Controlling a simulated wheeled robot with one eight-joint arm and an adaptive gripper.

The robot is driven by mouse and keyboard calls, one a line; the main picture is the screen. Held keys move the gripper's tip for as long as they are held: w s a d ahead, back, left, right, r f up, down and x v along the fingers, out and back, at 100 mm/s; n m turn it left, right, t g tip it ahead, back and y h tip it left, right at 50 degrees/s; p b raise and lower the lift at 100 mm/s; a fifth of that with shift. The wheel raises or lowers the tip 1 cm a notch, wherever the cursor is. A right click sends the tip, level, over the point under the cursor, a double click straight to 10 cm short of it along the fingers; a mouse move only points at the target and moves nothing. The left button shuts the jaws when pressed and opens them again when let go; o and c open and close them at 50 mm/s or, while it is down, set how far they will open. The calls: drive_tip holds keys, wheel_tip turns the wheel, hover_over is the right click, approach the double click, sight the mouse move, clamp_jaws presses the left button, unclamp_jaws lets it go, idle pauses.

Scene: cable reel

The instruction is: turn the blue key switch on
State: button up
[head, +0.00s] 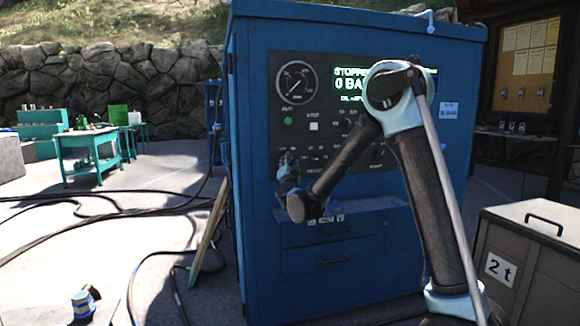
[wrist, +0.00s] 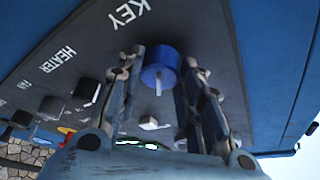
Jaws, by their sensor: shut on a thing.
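The blue key switch (wrist: 160,64) is a round blue knob with a pale pointer mark, on the dark control panel (wrist: 75,45) below the word KEY in the wrist view. The pointer mark lies toward the bottom of that picture. My gripper (wrist: 163,62) has one finger on each side of the knob and is shut on it. In the head view my gripper (head: 288,162) is at the lower left of the panel (head: 322,92) on the blue cabinet (head: 255,215), and it hides the key switch there.
A HEATER knob (wrist: 86,90) and other small knobs sit beside the key switch. A round gauge (head: 296,82) and a green display (head: 347,78) are above. A ledge with drawers (head: 335,235) is below. Black cables (head: 150,255) cross the floor at left; a box marked 2t (head: 530,245) stands at right.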

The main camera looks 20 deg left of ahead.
drive_tip(key=shift+w+d, duration=0.1)
drive_tip(key=shift+d, duration=0.05)
drive_tip(key=o, duration=1.1)
drive_tip(key=shift+c, duration=0.2)
drive_tip(key=shift+s+f, duration=0.1)
drive_tip(key=shift+s, duration=0.3)
drive_tip(key=v, duration=1.1)
drive_tip(key=shift+d+f, duration=0.1)
